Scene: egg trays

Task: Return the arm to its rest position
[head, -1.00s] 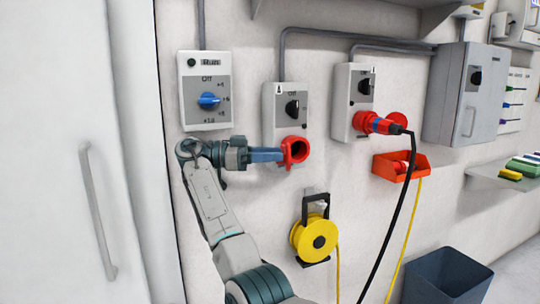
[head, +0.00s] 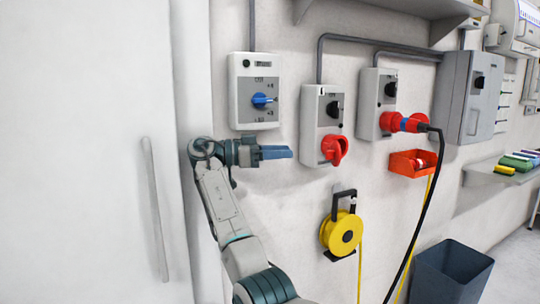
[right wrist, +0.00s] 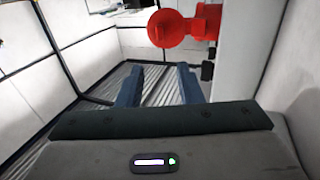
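My right gripper (head: 290,152) is in front of the wall, below the grey box with the blue knob (head: 264,100). It points right, toward the red socket (head: 334,150) on the middle switch box (head: 312,112), and is clear of it. In the right wrist view its two blue fingers (right wrist: 159,84) stand apart with nothing between them. The red socket also shows there (right wrist: 172,28), above and beyond the fingers. In the head view its front looks covered by a red lid. My left gripper is in neither view.
A red plug (head: 405,122) with a black cable sits in the right switch box (head: 376,88). A red bin (head: 404,163), a yellow cable reel (head: 341,233) and a grey metal box (head: 470,92) hang on the wall. A white cabinet door (head: 100,150) stands left. A dark bin (head: 450,272) is on the floor.

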